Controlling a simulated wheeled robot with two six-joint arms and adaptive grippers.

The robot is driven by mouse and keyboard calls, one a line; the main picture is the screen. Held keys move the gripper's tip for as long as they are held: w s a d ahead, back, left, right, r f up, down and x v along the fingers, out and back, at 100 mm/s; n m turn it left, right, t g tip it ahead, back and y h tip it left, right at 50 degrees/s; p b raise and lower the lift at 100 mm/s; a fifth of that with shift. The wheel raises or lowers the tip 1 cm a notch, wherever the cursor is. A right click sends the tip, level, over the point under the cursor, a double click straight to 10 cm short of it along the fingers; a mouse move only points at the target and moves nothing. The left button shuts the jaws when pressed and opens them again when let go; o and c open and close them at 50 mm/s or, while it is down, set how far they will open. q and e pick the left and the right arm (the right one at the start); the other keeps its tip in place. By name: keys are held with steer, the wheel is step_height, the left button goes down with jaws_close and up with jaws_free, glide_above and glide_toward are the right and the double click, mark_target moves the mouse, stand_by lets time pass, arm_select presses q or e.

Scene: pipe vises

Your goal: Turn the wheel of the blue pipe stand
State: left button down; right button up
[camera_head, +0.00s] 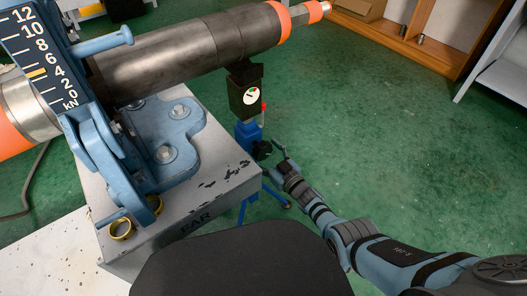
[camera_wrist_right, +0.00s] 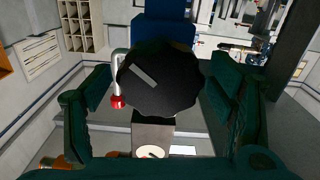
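The blue pipe stand (camera_head: 249,133) stands under the dark pipe (camera_head: 190,55), right of the grey bench. Its black wheel (camera_head: 262,149) faces my right gripper (camera_head: 277,161). In the right wrist view the wheel (camera_wrist_right: 160,85) is a dark many-sided knob with a grey mark, in the middle between the two fingers. The fingers are open, one on each side of it; I cannot tell whether they touch it. The stand's blue body (camera_wrist_right: 163,30) shows behind the wheel, partly hidden. My left gripper is not in view.
A grey bench (camera_head: 225,165) carries a blue vise (camera_head: 175,130) with a kN scale and yellow rings (camera_head: 122,228). A gauge (camera_head: 251,96) and red knob sit on the stand's upper part. Green floor (camera_head: 400,130) is open to the right; wooden shelving (camera_head: 400,40) stands behind.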

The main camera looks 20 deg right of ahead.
steer(key=v, duration=1.2)
